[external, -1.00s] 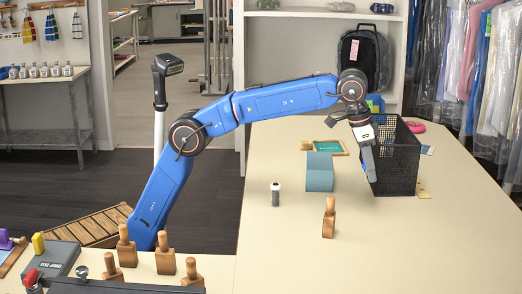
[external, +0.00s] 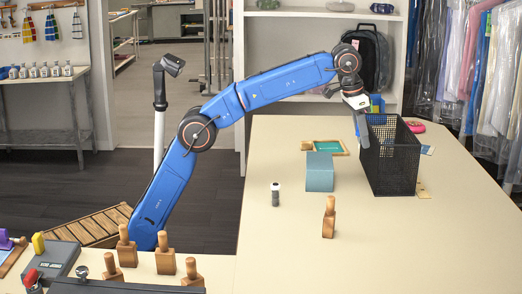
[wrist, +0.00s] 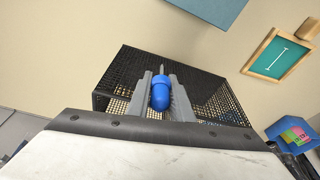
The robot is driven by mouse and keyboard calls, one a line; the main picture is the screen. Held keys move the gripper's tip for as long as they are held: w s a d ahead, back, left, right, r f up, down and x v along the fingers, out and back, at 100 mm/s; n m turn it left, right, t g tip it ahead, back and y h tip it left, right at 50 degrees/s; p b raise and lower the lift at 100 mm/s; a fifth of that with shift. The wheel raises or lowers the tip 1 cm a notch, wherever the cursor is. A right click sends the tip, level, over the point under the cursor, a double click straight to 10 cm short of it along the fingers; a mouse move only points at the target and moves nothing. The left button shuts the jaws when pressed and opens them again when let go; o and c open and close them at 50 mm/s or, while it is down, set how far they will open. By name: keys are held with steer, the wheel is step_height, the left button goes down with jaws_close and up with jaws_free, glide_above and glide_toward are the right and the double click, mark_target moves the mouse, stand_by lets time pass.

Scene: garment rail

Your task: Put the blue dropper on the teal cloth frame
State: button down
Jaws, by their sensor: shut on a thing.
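The blue dropper (wrist: 160,96) is between the two grey fingers of my gripper (wrist: 161,80), which is shut on it. In the wrist view its thin tip points away from the camera. In the external view my gripper (external: 362,138) is at the upper left rim of the black mesh basket; the dropper cannot be made out there. The teal cloth frame (external: 328,147), a wooden-edged panel with a teal face, lies flat on the table left of the basket. It also shows at the upper right of the wrist view (wrist: 279,55), apart from the dropper.
The black mesh basket (external: 392,165) stands below and right of my gripper. A teal-blue block (external: 320,173) sits just in front of the frame.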

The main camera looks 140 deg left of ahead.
steer(key=s+a+n, duration=0.2)
steer(key=s+a, duration=0.7)
steer(key=s, duration=0.4)
steer(key=n+g, duration=0.1)
steer(key=n, duration=0.1)
glide_above(328, 147)
steer(key=d, duration=0.1)
steer(key=d+x, duration=0.1)
steer(key=x, duration=0.1)
steer(key=shift+y, duration=0.3)
steer(key=shift+s+a+f, duration=0.1)
steer(key=shift+f, duration=2.35)
steer(key=shift+s+a+f, duration=0.1)
steer(key=shift+a+f, duration=0.05)
steer(key=shift+f, duration=2.3)
steer(key=shift+f, duration=0.1)
steer(key=c, duration=1.6)
jaws_free()
steer(key=v, duration=1.2)
steer(key=shift+a, duration=0.1)
